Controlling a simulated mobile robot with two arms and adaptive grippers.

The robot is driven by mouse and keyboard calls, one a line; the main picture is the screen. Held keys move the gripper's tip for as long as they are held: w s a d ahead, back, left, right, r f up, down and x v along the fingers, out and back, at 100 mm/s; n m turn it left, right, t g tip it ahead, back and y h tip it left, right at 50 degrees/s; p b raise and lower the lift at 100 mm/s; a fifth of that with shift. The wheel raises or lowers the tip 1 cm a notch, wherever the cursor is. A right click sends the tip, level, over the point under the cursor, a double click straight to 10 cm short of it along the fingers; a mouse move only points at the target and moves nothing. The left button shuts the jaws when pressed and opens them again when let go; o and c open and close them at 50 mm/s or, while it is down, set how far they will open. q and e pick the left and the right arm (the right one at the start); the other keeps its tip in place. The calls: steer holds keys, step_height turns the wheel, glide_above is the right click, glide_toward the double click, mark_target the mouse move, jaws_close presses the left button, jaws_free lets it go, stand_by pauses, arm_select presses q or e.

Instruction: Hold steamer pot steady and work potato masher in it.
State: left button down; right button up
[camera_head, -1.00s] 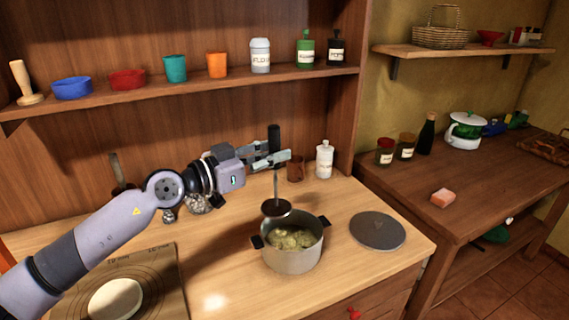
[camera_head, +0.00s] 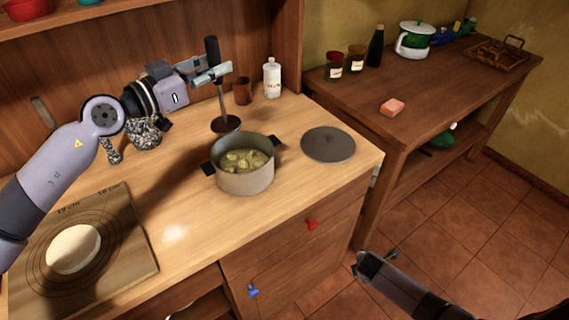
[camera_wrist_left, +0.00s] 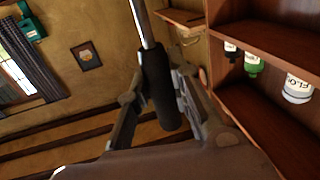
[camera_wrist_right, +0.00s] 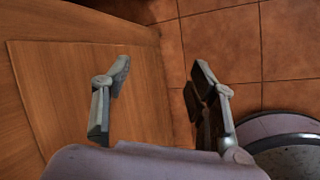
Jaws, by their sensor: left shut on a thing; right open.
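The grey steamer pot (camera_head: 245,184) stands on the wooden counter with yellowish potato pieces (camera_head: 244,161) inside. My left gripper (camera_head: 212,75) is shut on the black handle of the potato masher (camera_head: 226,124). The masher hangs upright, its dark round head in line with the pot's far left rim; its exact height over the rim is hard to tell. The masher's handle (camera_wrist_left: 158,90) also shows between the fingers in the left wrist view. My right gripper (camera_head: 376,262) is open and empty, low in front of the counter. The right wrist view shows its spread fingers (camera_wrist_right: 161,68) over the floor.
A round grey lid (camera_head: 328,144) lies right of the pot. A board (camera_head: 140,262) with pale dough is at the left front. A brown cup (camera_head: 242,91) and a white bottle (camera_head: 272,77) stand behind. A side table (camera_head: 420,94) holds a sponge (camera_head: 392,107) and jars.

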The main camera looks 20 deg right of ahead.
steer(key=w+d+r+n+t+h, duration=0.15)
steer(key=w+r+n, duration=0.3)
steer(key=r, duration=0.65)
steer(key=w+d+r+n+t+h, duration=0.1)
steer(key=w+r+n+h, duration=0.3)
steer(key=r, duration=0.8)
steer(key=w+d+r+n+t+y, duration=0.1)
steer(key=w+d+r+n+t, duration=0.15)
steer(key=r+n, duration=0.6)
steer(key=a+r+y, duration=0.1)
steer(key=a+r, duration=0.1)
steer(key=a, duration=0.3)
steer(key=w+a+r+t+y, duration=0.1)
steer(key=a+r, duration=0.2)
steer(key=a, duration=0.3)
steer(key=w+a+r+t+y, duration=0.1)
steer(key=a+r, duration=0.1)
steer(key=a, duration=0.4)
steer(key=shift+w+r+m, duration=0.15)
steer(key=shift+w+m, duration=0.1)
steer(key=shift+m, duration=0.05)
steer(key=s+a+r+n+t+y, duration=0.2)
steer(key=a+r+y, duration=0.2)
steer(key=a, duration=0.8)
steer(key=x, duration=1.1)
steer(key=shift+w+d+f, duration=0.15)
steer(key=shift+w+f, duration=0.1)
steer(key=shift+w, duration=0.05)
steer(key=shift+c, duration=0.5)
